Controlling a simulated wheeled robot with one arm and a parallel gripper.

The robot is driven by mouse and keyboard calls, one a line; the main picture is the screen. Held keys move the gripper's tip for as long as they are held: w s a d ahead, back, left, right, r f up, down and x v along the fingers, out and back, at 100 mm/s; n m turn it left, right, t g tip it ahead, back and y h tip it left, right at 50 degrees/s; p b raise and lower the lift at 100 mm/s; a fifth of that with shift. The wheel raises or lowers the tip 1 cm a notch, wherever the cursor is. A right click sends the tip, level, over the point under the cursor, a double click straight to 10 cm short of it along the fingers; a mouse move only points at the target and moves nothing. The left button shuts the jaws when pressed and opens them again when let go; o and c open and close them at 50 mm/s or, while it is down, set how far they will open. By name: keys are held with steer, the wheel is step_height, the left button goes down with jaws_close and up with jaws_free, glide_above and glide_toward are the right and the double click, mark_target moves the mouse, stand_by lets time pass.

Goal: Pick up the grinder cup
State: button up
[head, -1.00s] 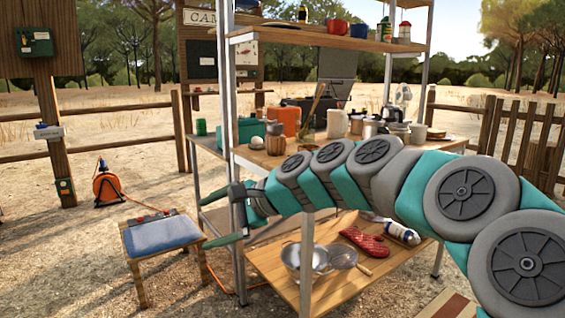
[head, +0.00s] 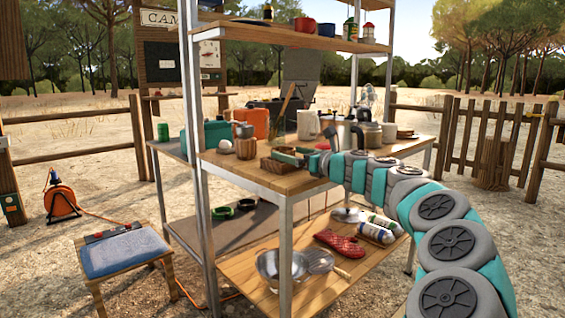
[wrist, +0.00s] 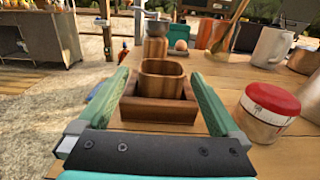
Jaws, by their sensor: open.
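A squarish wooden cup (wrist: 161,82), which looks like the grinder cup, stands upright inside a low wooden box (wrist: 150,115) on the wooden worktop (wrist: 225,85). My gripper (wrist: 159,75) is open, with a green finger on each side of the cup and box in the wrist view, and holds nothing. I cannot tell how much gap is left to the cup. In the head view my gripper (head: 293,155) is over the worktop at the box (head: 272,167), and its fingers hide most of the cup.
A jar with a red lid (wrist: 270,108) stands close right of my gripper. A second wooden piece (wrist: 156,48) stands behind the box. A white mug (wrist: 272,46) and pots are further right. The shelf post (head: 200,150) rises left of the box.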

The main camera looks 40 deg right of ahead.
mark_target(290, 152)
steer(key=w, duration=0.4)
steer(key=shift+a+f, duration=0.1)
steer(key=c, duration=1.3)
